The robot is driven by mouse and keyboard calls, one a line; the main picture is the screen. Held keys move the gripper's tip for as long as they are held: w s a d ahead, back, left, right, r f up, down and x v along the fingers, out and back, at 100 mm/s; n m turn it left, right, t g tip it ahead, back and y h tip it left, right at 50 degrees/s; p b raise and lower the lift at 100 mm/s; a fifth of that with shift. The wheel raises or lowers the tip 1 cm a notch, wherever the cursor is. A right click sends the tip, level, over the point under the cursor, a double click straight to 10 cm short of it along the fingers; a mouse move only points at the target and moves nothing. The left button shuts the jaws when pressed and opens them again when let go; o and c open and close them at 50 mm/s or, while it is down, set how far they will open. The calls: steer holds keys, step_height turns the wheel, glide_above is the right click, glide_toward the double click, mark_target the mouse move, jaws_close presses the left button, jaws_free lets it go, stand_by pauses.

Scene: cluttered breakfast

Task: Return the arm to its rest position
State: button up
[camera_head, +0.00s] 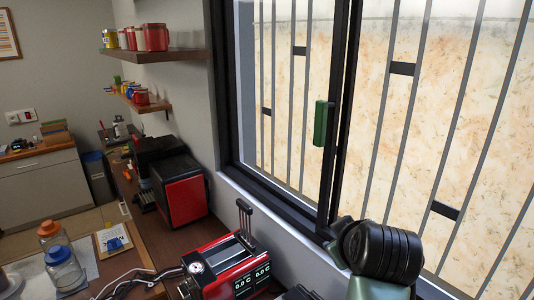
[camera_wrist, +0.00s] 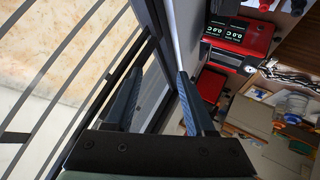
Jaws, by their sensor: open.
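My gripper (camera_wrist: 158,72) shows in the wrist view with its two dark fingers spread apart. Nothing is between the fingers. It is beside the barred window, with the window frame just behind and to the left of the fingers. In the head view, a dark, rounded part of my arm is at the lower right in front of the window; the fingers cannot be made out there.
A red machine with displays (camera_head: 235,270) stands below the window; it also shows in the wrist view (camera_wrist: 238,38). A red and black appliance (camera_head: 178,190), jars (camera_head: 62,268) and a clipboard (camera_head: 113,240) are on the counter. Shelves hold red mugs (camera_head: 155,38). The green window handle (camera_head: 320,123) protrudes.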

steer(key=a+r+m+t+h, duration=0.1)
steer(key=a+r+t, duration=0.15)
steer(key=r, duration=0.45)
steer(key=a+r+m+t, duration=0.1)
steer(key=a+r+t, duration=0.15)
steer(key=r, duration=0.35)
steer(key=s+a+r+m+t+y, duration=0.1)
steer(key=s+a+r+t, duration=0.4)
steer(key=s+r, duration=0.4)
steer(key=s+a+r+m+t+y, duration=0.1)
steer(key=s+a+r+t, duration=0.4)
steer(key=s+r, duration=0.5)
step_height(320, 180, up, 5)
steer(key=shift+r+m+t+b, duration=0.1)
steer(key=shift+m+t+b, duration=0.3)
steer(key=shift+m+t, duration=0.5)
